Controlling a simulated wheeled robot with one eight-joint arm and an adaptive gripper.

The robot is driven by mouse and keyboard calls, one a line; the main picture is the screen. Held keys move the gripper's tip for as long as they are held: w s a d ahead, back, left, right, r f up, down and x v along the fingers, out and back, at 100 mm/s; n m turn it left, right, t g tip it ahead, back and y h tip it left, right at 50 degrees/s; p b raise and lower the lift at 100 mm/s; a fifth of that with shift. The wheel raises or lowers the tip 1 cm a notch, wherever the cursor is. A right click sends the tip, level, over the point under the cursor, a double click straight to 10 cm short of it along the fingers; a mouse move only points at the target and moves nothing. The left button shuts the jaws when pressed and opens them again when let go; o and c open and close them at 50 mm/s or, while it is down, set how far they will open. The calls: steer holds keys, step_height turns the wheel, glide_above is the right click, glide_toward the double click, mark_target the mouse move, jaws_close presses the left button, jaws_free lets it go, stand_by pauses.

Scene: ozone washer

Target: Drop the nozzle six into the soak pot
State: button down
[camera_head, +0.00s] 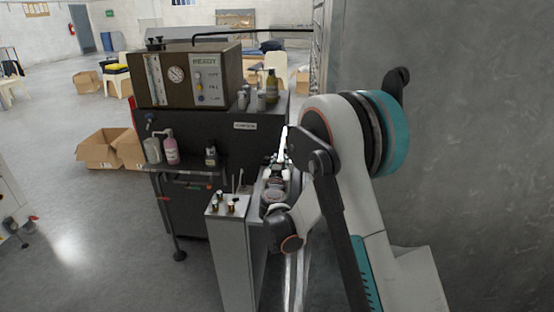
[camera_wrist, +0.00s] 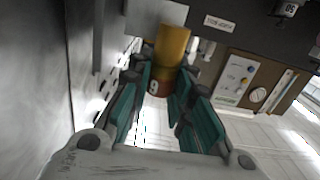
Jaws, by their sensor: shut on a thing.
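My gripper (camera_wrist: 160,88) shows in the wrist view, its teal-padded fingers closed on either side of a yellow-orange cylinder, nozzle six (camera_wrist: 171,46). A dark brown band at the nozzle's near end carries a pale digit, which looks like a 6 or 9 in this tilted view. The nozzle is held off the floor. In the head view my arm covers much of the area right of the narrow grey stand, and the nozzle cannot be made out there. I cannot pick out the soak pot with certainty in either view.
A narrow grey stand (camera_head: 236,250) has several small copper-coloured pieces (camera_head: 230,205) on top. Behind it is a dark cabinet bearing a control box (camera_head: 185,78) with a gauge. A side shelf holds a pink bottle (camera_head: 171,150). A grey wall (camera_head: 470,120) bounds the right. Floor at left is open.

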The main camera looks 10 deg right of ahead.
steer(key=shift+s+d+f, duration=0.15)
steer(key=shift+f, duration=0.15)
steer(key=shift+f+b, duration=1.7)
steer(key=shift+f, duration=1.05)
steer(key=c, duration=1.4)
jaws_free()
steer(key=shift+o, duration=0.2)
steer(key=v, duration=1.2)
